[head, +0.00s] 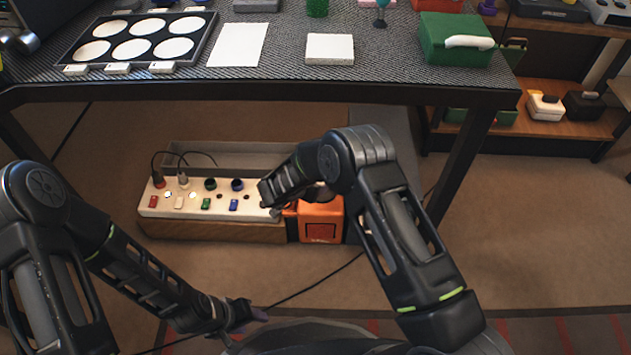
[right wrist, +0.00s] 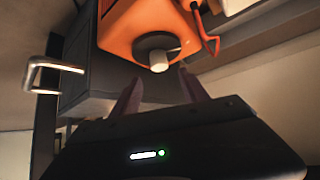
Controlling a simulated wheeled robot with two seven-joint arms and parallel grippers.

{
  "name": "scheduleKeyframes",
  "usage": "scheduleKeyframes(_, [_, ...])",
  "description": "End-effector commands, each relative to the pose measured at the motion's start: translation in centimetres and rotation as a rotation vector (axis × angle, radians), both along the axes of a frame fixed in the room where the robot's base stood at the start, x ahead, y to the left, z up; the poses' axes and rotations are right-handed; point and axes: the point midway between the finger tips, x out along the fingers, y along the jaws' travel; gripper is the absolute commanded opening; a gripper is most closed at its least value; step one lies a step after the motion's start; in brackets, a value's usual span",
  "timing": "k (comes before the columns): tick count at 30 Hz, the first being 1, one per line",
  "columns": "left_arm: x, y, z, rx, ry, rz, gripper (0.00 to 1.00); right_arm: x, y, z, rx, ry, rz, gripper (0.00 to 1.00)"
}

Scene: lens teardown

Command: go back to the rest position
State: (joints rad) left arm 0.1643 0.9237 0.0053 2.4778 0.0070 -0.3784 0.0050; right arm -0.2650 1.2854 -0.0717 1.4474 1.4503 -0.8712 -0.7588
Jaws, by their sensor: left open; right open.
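My left gripper (head: 243,314) shows at the bottom of the head view, low over the floor, its purple-dark fingers apart and empty. My right arm reaches in from the lower right and bends over toward the orange box (head: 321,220) under the table; its gripper is mostly hidden there by the arm. In the right wrist view my right gripper (right wrist: 160,92) is open, with nothing between its two fingers. Beyond the fingertips is an orange housing (right wrist: 150,25) with a dark round knob and a pale stub. I cannot tell whether the fingertips touch it.
The table (head: 285,85) stands above and behind my arms, with a tray of white discs (head: 63,45) and a green box (head: 456,40). Under it is a white panel (head: 190,207) with plugs and coloured switches. A shelf (head: 560,125) stands right; floor is clear at right.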

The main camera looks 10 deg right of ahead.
Motion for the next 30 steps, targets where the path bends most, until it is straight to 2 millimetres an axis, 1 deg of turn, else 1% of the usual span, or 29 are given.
scheduleKeyframes(14, [0.0, 0.0, -0.1, 0.0, 0.0, 0.0, 0.49, 0.0, -0.1, -0.1, 0.0, 0.001, 0.002, 0.52])
scheduleKeyframes(17, [0.0, 0.0, -0.1, 0.0, 0.0, 0.0, 0.49, -0.4, -0.5, -0.4, 0.005, 0.004, 0.021, 0.52])
scheduleKeyframes(20, [0.0, 0.0, -0.1, 0.0, 0.0, 0.0, 0.49, -1.4, -1.2, -1.3, 0.022, 0.015, 0.071, 0.52])
scheduleKeyframes(23, [0.0, 0.0, -0.1, 0.0, 0.0, 0.0, 0.49, -3.8, -1.7, -2.7, 0.068, 0.045, 0.161, 0.52])
scheduleKeyframes(25, [0.0, 0.0, -0.1, 0.0, 0.0, 0.0, 0.49, -6.7, -1.6, -4.0, 0.127, 0.085, 0.241, 0.52])
scheduleKeyframes(26, [0.0, 0.0, -0.1, 0.0, 0.0, 0.0, 0.49, -8.3, -1.4, -4.5, 0.159, 0.108, 0.279, 0.52])
scheduleKeyframes(27, [0.0, 0.0, -0.1, 0.0, 0.0, 0.0, 0.49, -10.7, -0.9, -5.2, 0.208, 0.144, 0.329, 0.52])
scheduleKeyframes(29, [0.0, 0.0, -0.1, 0.0, 0.0, 0.0, 0.49, -14.6, -0.1, -5.9, 0.285, 0.203, 0.399, 0.52])
scheduleKeyframes(30, [0.0, 0.0, -0.1, 0.0, 0.0, 0.0, 0.49, -17.3, 0.5, -6.1, 0.334, 0.242, 0.441, 0.52])
